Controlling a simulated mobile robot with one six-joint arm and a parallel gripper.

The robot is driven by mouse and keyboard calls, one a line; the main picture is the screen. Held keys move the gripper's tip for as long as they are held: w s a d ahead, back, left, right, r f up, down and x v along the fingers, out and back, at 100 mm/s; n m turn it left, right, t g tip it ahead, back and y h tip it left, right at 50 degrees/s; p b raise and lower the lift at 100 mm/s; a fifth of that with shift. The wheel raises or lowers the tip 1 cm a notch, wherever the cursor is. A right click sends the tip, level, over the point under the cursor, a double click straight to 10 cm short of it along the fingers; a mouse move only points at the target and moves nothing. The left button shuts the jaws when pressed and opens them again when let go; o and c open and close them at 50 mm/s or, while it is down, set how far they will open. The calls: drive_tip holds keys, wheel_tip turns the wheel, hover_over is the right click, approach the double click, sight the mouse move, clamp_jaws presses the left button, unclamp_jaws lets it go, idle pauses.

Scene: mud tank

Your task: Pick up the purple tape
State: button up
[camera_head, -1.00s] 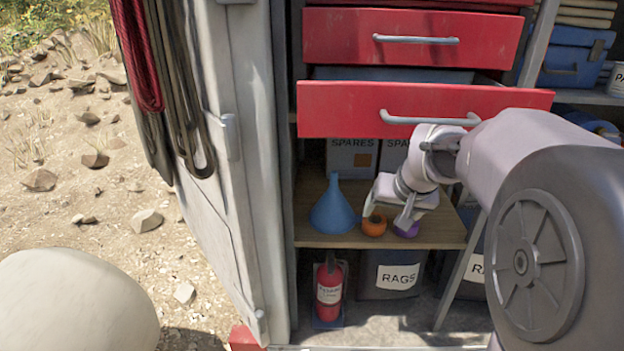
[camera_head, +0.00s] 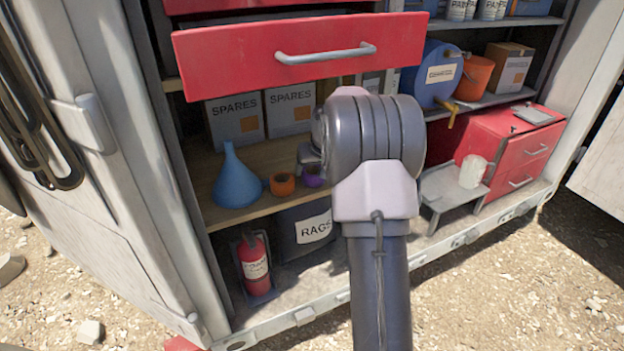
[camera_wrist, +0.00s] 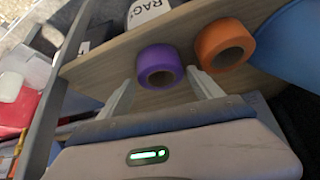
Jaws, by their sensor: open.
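The purple tape (camera_head: 314,177) lies on the wooden shelf, right of the orange tape (camera_head: 283,184), partly behind my arm in the head view. In the wrist view the purple tape (camera_wrist: 156,54) sits just beyond my fingertips, roughly in line with the gap between them. My gripper (camera_wrist: 161,80) is open and empty. Its right finger is close to the side of the purple tape facing the orange tape (camera_wrist: 212,36); I cannot tell whether they touch. In the head view my gripper is mostly hidden behind my arm.
A blue funnel (camera_head: 238,182) stands left of the tapes. Spares boxes (camera_head: 236,122) are behind them. A red drawer (camera_head: 220,55) juts out above the shelf. Below are a rags bin (camera_head: 308,232) and a fire extinguisher (camera_head: 254,264).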

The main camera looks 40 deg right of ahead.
sight(314, 171)
drive_tip(key=x, duration=0.3)
drive_tip(key=shift+a+f+b, duration=0.1)
drive_tip(key=shift+f+b, duration=0.05)
drive_tip(key=shift+b, duration=0.15)
drive_tip(key=c, duration=1.2)
drive_tip(key=shift+o, duration=0.2)
drive_tip(key=shift+r, duration=0.2)
